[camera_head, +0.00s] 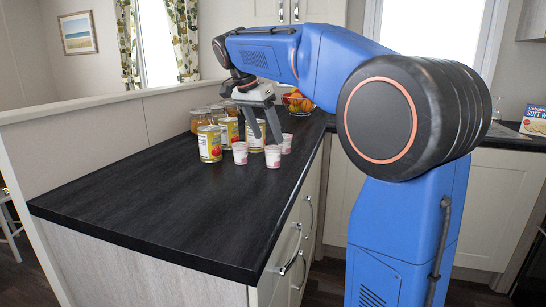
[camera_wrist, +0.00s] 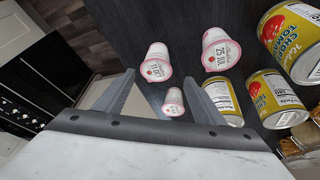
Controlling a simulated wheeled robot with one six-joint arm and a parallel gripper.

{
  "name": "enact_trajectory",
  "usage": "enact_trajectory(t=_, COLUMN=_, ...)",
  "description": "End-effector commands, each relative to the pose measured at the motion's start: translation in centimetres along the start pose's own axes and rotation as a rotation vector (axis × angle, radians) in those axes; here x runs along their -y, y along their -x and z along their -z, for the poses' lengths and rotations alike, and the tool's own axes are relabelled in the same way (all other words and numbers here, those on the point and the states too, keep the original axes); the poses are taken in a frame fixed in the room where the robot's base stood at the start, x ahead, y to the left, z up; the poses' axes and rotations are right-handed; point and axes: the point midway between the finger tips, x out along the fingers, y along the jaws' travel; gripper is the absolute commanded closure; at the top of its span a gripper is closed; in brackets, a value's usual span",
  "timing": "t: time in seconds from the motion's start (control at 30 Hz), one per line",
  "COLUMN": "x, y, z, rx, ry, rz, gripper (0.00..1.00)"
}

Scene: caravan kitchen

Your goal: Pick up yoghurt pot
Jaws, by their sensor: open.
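Three small white-and-pink yoghurt pots stand on the dark worktop. In the head view one pot (camera_head: 240,153) is at left, one (camera_head: 272,157) in front, and one (camera_head: 286,144) at right. The wrist view shows a pot (camera_wrist: 156,62) just beyond the fingertips, another (camera_wrist: 215,48) to its right, and a smaller-looking one (camera_wrist: 173,102) in the gap between the fingers. My gripper (camera_head: 264,134) is open and points down above the pots, with its fingers also in the wrist view (camera_wrist: 161,77). It holds nothing; I cannot tell whether a finger touches a pot.
Tomato cans (camera_head: 210,143) stand close to the left of the pots, with another can (camera_head: 255,136) behind the fingers. Jars (camera_head: 201,119) and a fruit bowl (camera_head: 297,104) are farther back. The near worktop (camera_head: 150,200) is clear; its right edge runs close to the pots.

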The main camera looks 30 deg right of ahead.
Motion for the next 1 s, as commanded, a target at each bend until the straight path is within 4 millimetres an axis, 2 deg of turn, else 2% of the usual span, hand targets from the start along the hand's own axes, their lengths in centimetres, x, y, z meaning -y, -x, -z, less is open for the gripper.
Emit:
enact_trajectory(t=0.27, x=-0.2, y=-1.8, z=-0.1, rx=0.000, ry=0.000, rz=0.000, gripper=0.37)
enact_trajectory(t=0.6, x=-0.8, y=-5.8, z=-0.5, rx=0.000, ry=0.000, rz=-0.001, gripper=0.37)
enact_trajectory(t=0.9, x=-0.7, y=-6.3, z=-0.5, rx=0.000, ry=0.000, rz=0.000, gripper=0.37)
enact_trajectory(t=0.93, x=-0.7, y=-6.3, z=-0.5, rx=0.000, ry=0.000, rz=0.000, gripper=0.39)
enact_trajectory(t=1.0, x=-0.7, y=-6.3, z=-0.5, rx=0.000, ry=0.000, rz=0.000, gripper=0.56)
